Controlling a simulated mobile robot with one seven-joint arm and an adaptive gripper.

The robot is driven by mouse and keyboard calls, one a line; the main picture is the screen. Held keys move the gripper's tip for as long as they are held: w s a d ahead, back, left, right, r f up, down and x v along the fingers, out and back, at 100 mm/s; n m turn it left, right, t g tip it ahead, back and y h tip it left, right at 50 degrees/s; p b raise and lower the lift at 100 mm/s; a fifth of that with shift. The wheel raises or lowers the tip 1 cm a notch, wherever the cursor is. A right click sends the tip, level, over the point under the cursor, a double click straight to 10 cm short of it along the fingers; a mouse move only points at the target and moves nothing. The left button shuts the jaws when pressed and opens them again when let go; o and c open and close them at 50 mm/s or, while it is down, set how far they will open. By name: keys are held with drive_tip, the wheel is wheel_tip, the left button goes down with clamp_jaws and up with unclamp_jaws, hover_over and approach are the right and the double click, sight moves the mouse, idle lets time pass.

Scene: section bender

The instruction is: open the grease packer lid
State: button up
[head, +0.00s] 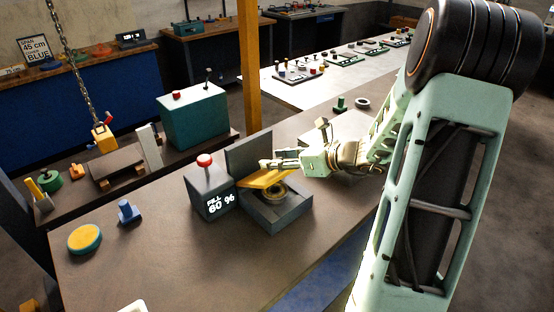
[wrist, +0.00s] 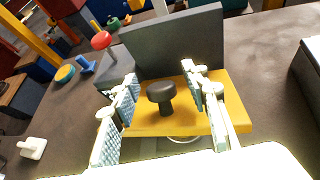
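The grease packer is a dark grey box (head: 275,213) with an upright back plate (head: 249,153). Its yellow lid (head: 264,179) is tilted, raised above a round ring (head: 272,192) in the box. In the wrist view the yellow lid (wrist: 185,122) carries a black mushroom-shaped knob (wrist: 161,96). My gripper (wrist: 163,92) is open, with one finger on each side of the knob and visible gaps to both. In the head view my gripper (head: 268,164) is at the lid; the knob is hidden there.
A grey block with a red button (head: 204,161) and a display reading "FILL 60 %" (head: 221,203) stands left of the packer. A yellow-blue disc (head: 84,238) and a blue part (head: 128,211) lie further left. The bench front is mostly clear.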

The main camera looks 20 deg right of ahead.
drive_tip(key=v, duration=1.2)
drive_tip(key=shift+s+a, duration=0.1)
